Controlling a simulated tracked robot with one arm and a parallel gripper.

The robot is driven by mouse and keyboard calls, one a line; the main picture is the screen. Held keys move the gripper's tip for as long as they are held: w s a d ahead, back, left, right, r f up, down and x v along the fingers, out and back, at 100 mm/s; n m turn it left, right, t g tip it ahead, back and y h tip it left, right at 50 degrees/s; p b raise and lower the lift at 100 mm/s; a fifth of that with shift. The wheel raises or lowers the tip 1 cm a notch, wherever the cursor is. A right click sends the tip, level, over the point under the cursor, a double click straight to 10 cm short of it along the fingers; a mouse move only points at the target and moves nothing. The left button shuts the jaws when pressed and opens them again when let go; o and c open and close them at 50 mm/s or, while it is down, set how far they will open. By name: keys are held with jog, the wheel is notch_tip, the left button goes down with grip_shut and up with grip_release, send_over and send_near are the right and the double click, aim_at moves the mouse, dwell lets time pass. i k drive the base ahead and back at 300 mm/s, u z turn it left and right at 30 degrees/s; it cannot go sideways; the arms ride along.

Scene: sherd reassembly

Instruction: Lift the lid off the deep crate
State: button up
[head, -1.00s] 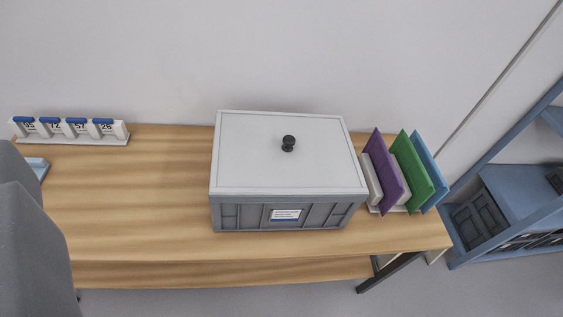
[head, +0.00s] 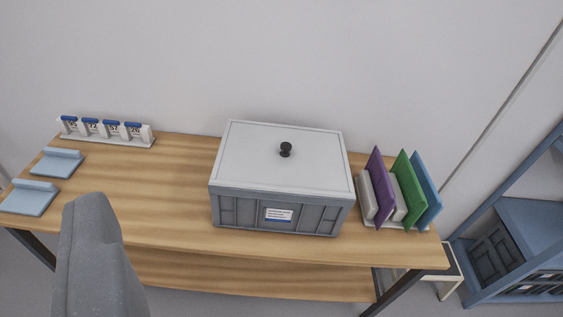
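The deep crate (head: 240,213) is grey with a white label on its front and stands on the wooden table. Its pale lid (head: 250,160) lies flat on top and covers the opening, so the inside is hidden. A small black knob (head: 286,149) stands up near the middle of the lid. A grey rounded part at the lower left seems to be part of my arm, apart from the crate. The fingers of my gripper are not in the picture.
Purple, green and blue upright panels (head: 407,185) stand in a rack close to the crate's right. A numbered holder (head: 107,132) and two light blue stands (head: 30,197) are at the left. A blue shelf (head: 530,235) is at the far right. Bare tabletop (head: 165,190) lies left of the crate.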

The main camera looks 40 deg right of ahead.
aim_at(252, 155)
jog(key=z, duration=0.1)
jog(key=i, duration=0.9)
jog(key=u, duration=0.05)
